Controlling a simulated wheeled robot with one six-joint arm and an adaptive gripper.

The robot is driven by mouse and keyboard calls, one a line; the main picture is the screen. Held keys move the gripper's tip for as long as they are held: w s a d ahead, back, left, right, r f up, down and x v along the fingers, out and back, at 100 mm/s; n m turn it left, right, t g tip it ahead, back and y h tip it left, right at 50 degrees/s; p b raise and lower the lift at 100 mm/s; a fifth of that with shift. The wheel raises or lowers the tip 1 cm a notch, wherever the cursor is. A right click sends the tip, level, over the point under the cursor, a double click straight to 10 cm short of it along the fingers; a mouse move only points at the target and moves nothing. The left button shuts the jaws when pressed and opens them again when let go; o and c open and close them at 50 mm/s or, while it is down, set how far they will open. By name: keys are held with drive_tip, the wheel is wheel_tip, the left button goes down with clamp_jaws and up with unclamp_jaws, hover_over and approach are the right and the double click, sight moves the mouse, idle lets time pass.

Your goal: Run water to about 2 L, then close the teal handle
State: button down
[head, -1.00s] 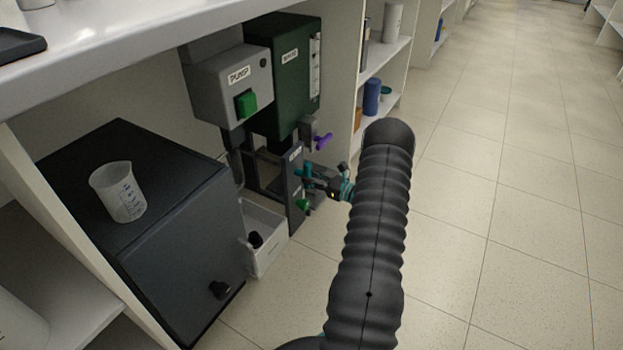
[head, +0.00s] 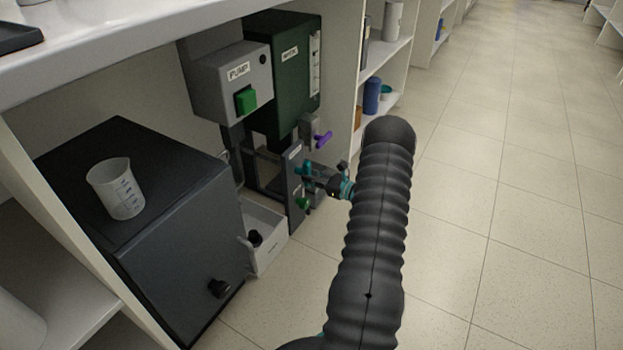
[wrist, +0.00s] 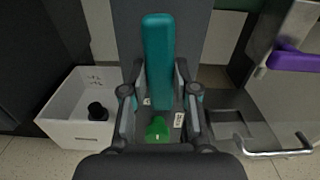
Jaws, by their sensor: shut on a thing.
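The teal handle (wrist: 157,60) stands upright in the wrist view, between the fingers of my gripper (wrist: 160,95). The fingers are shut on it. In the head view the teal handle (head: 306,169) shows on the grey panel (head: 293,180), with my gripper (head: 322,181) reaching it from the right. The dark green tank (head: 284,95) hangs above, with a pale level scale (head: 314,65) on its right edge. The level on the scale is too small to read. A purple handle (head: 323,138) sits below the tank.
A grey pump box (head: 222,95) with a green button (head: 246,100) is left of the tank. A white bin (head: 262,235) with a black knob stands below. A clear beaker (head: 118,190) stands on a dark cabinet (head: 190,235). Open floor lies to the right.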

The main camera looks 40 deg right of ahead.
drive_tip(key=shift+n+b, duration=0.95)
drive_tip(key=shift+n, duration=0.05)
drive_tip(key=shift+f, duration=0.1)
drive_tip(key=shift+n+b, duration=0.35)
drive_tip(key=shift+n, duration=1.05)
